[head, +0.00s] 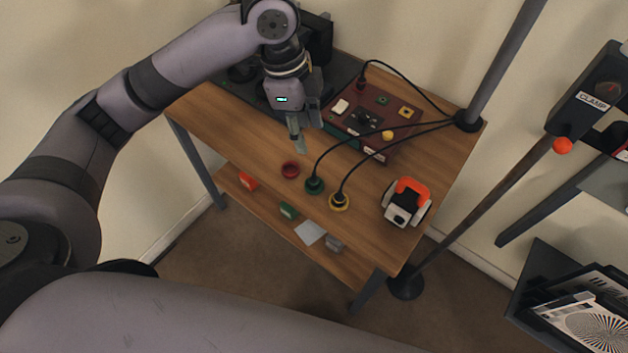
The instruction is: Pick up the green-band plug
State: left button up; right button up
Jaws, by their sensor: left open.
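The green-band plug (314,184) is black with a green ring around its base. It stands near the front edge of the wooden table, and a black cable runs up from it. A yellow-ringed black plug (339,201) stands to its right, also cabled. A red ring (290,170) with no plug visible in it lies to its left. My left gripper (298,145) is open and points down above the table, behind the red ring and apart from the green-band plug. Its fingers show nearly edge-on, with nothing visible between them. My right gripper is not in view.
A dark red panel (399,151) with sockets and a plugged cable lies behind the plugs. Cables meet at a post base (467,121) on the right. An orange-and-white device (406,202) stands at the right front. The lower shelf (265,208) holds small red and green items.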

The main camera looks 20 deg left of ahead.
pick_arm(q)
jog(key=a+r, duration=0.1)
send_over(313, 178)
jog(key=f, duration=0.7)
jog(key=a+f, duration=0.1)
jog(key=f, duration=0.3)
jog(key=shift+f, duration=0.15)
jog(key=shift+d+f+p, duration=0.2)
jog(key=shift+d+f, duration=0.05)
jog(key=shift+f, duration=1.05)
jog(key=shift+d+f+p, duration=0.15)
jog(key=shift+d+f, duration=0.1)
jog(key=shift+f, duration=1.05)
jog(key=shift+s, duration=0.1)
jog(key=shift+c, duration=0.5)
grip_shut()
